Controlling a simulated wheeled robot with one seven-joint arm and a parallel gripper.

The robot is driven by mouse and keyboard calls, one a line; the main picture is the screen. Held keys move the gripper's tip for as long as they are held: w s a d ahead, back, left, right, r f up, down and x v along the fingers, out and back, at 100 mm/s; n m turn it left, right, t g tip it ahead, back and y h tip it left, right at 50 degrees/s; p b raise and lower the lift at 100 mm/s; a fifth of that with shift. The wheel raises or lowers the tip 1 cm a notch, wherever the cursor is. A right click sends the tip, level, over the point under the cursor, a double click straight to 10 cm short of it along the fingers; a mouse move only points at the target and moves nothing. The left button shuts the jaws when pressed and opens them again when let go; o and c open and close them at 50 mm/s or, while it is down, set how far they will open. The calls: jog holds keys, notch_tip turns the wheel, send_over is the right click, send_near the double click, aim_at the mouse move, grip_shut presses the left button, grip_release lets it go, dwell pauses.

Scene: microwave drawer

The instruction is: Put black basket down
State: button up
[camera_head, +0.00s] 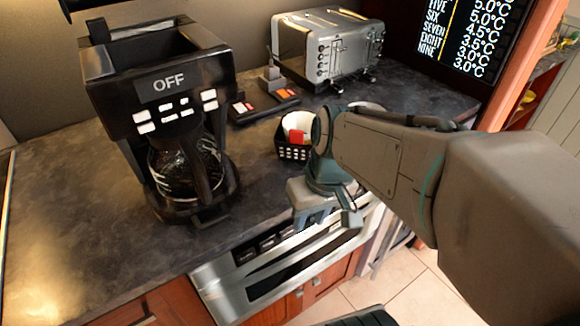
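The black basket (293,152) stands upright on the dark countertop, just left of my arm's wrist, which hides its right side. It has a perforated front and holds something white and a small red item (297,136). My gripper (332,222) points down near the counter's front edge, above the steel drawer front. It is nearer to the camera than the basket and looks apart from it. Its fingers look spread, with nothing visible between them.
A black coffee maker (165,110) with a glass carafe stands left. A steel toaster (325,48) stands at the back, with small black items carrying orange labels (284,95) before it. The steel microwave drawer (280,270) is below the counter edge. The left countertop (70,220) is clear.

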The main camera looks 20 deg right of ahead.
jog(key=shift+s+m+t+h, duration=0.1)
jog(key=shift+m+t+h, duration=0.6)
dwell(1.1)
